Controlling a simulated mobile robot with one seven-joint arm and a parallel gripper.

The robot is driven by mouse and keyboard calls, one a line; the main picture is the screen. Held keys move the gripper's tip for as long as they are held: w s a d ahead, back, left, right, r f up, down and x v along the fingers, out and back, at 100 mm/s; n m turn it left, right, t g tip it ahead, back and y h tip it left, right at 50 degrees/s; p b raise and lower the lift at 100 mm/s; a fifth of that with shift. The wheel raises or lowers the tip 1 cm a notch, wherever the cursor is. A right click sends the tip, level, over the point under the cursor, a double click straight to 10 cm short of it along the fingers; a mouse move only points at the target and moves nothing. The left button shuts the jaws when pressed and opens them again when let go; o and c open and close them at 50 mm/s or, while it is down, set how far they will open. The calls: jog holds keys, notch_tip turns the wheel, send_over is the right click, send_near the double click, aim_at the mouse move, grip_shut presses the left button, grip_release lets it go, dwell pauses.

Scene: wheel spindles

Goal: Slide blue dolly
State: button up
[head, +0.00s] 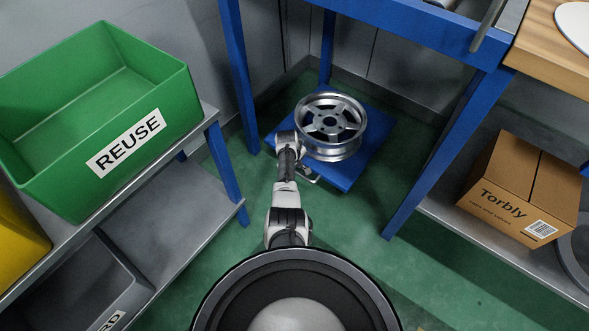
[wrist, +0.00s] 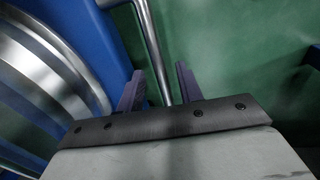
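The blue dolly (head: 372,150) is a flat blue platform on the green floor beneath the blue-framed table. A silver wheel rim (head: 331,122) lies on it. A thin metal handle (head: 313,180) sticks out at its near left side. My gripper (head: 306,172) is low beside that near edge, partly hidden by my arm. In the wrist view, my gripper (wrist: 157,72) is open, with the metal handle (wrist: 149,35) running between its two dark fingers. Gaps show between the bar and the fingers. The dolly (wrist: 112,50) and wheel rim (wrist: 40,70) show at left.
Blue table legs (head: 437,165) stand on both sides of the dolly. A green REUSE bin (head: 60,170) sits on the left shelf unit. A cardboard box (head: 520,190) rests on a low shelf at right. Green floor is clear between dolly and my base.

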grip_shut()
jog(key=s+a+p, duration=0.7)
jog(key=s+p, duration=0.1)
jog(key=s, duration=0.1)
jog(key=shift+s+p, duration=0.3)
jog(key=shift+s, duration=0.1)
grip_release()
